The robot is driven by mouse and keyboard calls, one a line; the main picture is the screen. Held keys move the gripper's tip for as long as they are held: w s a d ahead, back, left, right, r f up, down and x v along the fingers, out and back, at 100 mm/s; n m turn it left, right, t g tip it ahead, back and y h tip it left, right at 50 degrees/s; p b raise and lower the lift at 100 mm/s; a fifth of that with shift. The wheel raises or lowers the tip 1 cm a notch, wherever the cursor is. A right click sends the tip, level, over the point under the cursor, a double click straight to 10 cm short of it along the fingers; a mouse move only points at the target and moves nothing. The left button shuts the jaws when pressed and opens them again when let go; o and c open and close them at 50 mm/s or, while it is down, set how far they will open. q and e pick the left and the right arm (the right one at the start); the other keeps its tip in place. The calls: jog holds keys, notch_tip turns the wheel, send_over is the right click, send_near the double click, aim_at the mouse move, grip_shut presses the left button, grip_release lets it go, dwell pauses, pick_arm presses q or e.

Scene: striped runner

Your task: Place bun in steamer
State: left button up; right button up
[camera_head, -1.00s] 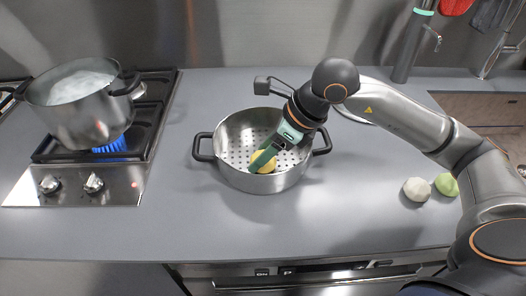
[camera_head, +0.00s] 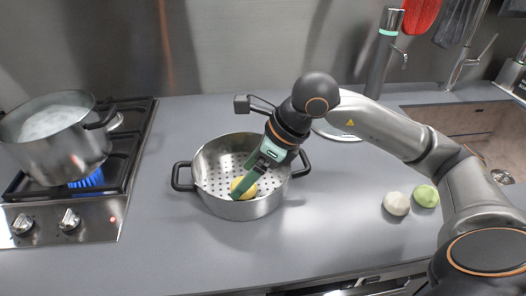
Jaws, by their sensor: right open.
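The steamer (camera_head: 205,165) is a steel pot with a perforated bottom and two black handles, standing on the grey counter left of centre. A yellow bun (camera_head: 243,187) lies inside it near the front wall. My right gripper (camera_head: 240,190) reaches down into the steamer from the upper right, with its green fingers open at the bun; part of the bun is hidden behind a finger. A white bun (camera_head: 397,204) and a green bun (camera_head: 426,196) sit side by side on the counter to the right. My left gripper is not in view.
A large pot of pale liquid (camera_head: 52,140) stands on the lit gas stove (camera_head: 85,205) at the left. A sink (camera_head: 470,125) and taps are at the back right. The counter (camera_head: 320,235) between the steamer and the loose buns is clear.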

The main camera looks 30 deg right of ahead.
jog(key=v, duration=1)
